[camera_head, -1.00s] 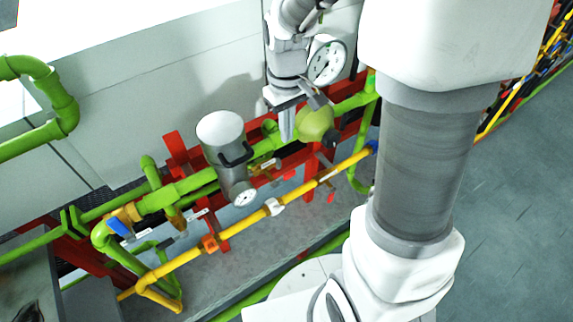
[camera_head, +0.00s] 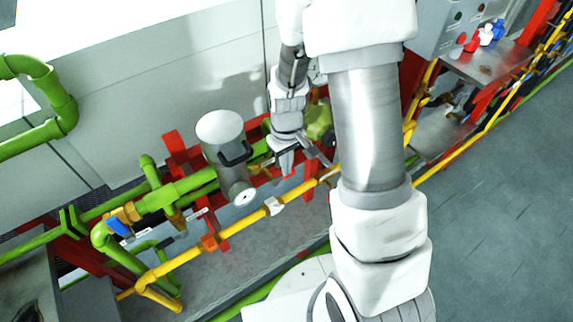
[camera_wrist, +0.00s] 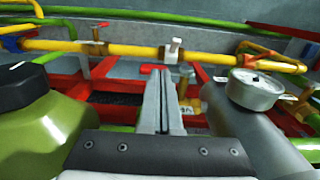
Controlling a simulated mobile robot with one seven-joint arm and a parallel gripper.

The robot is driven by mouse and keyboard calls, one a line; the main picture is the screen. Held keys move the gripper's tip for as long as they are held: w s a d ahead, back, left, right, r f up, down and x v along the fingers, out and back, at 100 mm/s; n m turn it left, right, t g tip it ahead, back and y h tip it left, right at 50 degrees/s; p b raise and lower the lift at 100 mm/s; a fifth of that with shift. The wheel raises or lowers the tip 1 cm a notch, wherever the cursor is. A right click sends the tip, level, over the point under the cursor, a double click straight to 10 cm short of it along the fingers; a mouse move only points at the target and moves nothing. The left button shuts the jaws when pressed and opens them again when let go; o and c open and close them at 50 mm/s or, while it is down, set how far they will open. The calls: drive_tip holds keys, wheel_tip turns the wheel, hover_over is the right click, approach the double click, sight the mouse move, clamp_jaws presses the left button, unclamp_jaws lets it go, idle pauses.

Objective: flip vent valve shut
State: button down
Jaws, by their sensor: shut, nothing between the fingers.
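Which valve is the vent valve cannot be told for sure. A small red handle (camera_wrist: 152,69) lies just past my fingertips in the wrist view; whether they touch is unclear. A white valve handle (camera_head: 273,206) sits on the yellow pipe (camera_head: 316,184); it also shows upright in the wrist view (camera_wrist: 172,50). An orange-red valve (camera_head: 210,242) sits further left on that pipe. A blue-handled valve (camera_head: 118,227) is at the far left. My gripper (camera_head: 287,168) is shut and empty, pointing down between the grey cylinder and the green vessel; its fingers fill the wrist view's middle (camera_wrist: 163,80).
The grey cylinder (camera_head: 221,138) with a round gauge (camera_wrist: 255,88) stands close beside my gripper. A green vessel with a black cap (camera_wrist: 24,86) is on the other side. Green pipes (camera_head: 180,190) and red frame bars (camera_head: 180,152) crowd the space. The floor at right is clear.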

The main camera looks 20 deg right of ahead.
sight(294, 174)
drive_tip(key=shift+w+d+f+b, duration=0.1)
drive_tip(key=shift+d+f+b, duration=0.35)
drive_tip(key=shift+b, duration=0.35)
idle(0.4)
drive_tip(key=shift+d+f+b, duration=0.1)
drive_tip(key=shift+f+b, duration=0.2)
drive_tip(key=shift+w+d+f+y+b, duration=0.15)
drive_tip(key=shift+f+y+b, duration=0.25)
drive_tip(key=shift+y, duration=0.4)
drive_tip(key=shift+d+f+b, duration=0.2)
drive_tip(key=shift+f+b, duration=0.8)
drive_tip(key=shift+b, duration=0.2)
drive_tip(key=shift+d+f+g+y+b, duration=0.15)
drive_tip(key=shift+f+g+y+b, duration=0.2)
drive_tip(key=shift+g+y, duration=0.2)
drive_tip(key=shift+a+b+x, duration=0.15)
drive_tip(key=shift+b+x, duration=0.45)
drive_tip(key=shift+x, duration=0.05)
drive_tip(key=shift+a+b+x, duration=0.15)
drive_tip(key=shift+b+x, duration=0.4)
drive_tip(key=shift+x, duration=0.15)
drive_tip(key=shift+r, duration=0.15)
